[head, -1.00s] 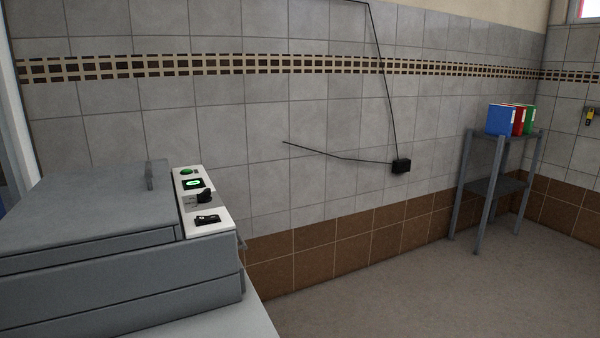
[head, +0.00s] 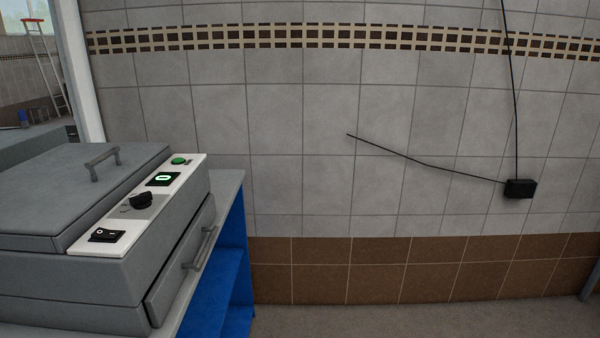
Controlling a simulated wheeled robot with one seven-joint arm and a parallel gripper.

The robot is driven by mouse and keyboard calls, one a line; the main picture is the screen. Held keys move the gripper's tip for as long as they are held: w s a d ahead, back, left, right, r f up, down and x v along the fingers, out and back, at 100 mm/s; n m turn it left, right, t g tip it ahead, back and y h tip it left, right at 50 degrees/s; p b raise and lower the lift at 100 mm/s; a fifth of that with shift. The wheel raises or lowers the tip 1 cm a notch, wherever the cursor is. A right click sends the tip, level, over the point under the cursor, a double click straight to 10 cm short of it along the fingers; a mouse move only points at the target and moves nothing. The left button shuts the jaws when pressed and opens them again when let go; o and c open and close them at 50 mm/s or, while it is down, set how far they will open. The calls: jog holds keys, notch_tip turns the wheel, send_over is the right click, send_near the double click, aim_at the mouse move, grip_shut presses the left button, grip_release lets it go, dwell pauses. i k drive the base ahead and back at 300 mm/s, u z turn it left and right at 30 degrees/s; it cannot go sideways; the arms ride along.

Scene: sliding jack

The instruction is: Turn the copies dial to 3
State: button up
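The copies dial is a black knob (head: 141,200) on the white control strip (head: 118,219) along the right side of a grey copier (head: 60,265). Its setting marks are too small to read. Behind the dial on the strip is a small dark display (head: 163,179) with a lit green-white figure, which looks like 0. A green button (head: 179,160) sits at the far end. A black rocker switch (head: 107,235) sits at the near end. My gripper is not in the head view.
The copier stands on a grey-topped table (head: 226,190) with a blue side (head: 232,275). A drawer handle (head: 200,248) sticks out from the copier's right side. A black wall box (head: 519,188) with cables hangs right. Floor right of the table is clear.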

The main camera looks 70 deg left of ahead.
aim_at(141, 201)
jog(key=i, duration=1)
jog(key=u, duration=3.75)
jog(key=i, duration=0.85)
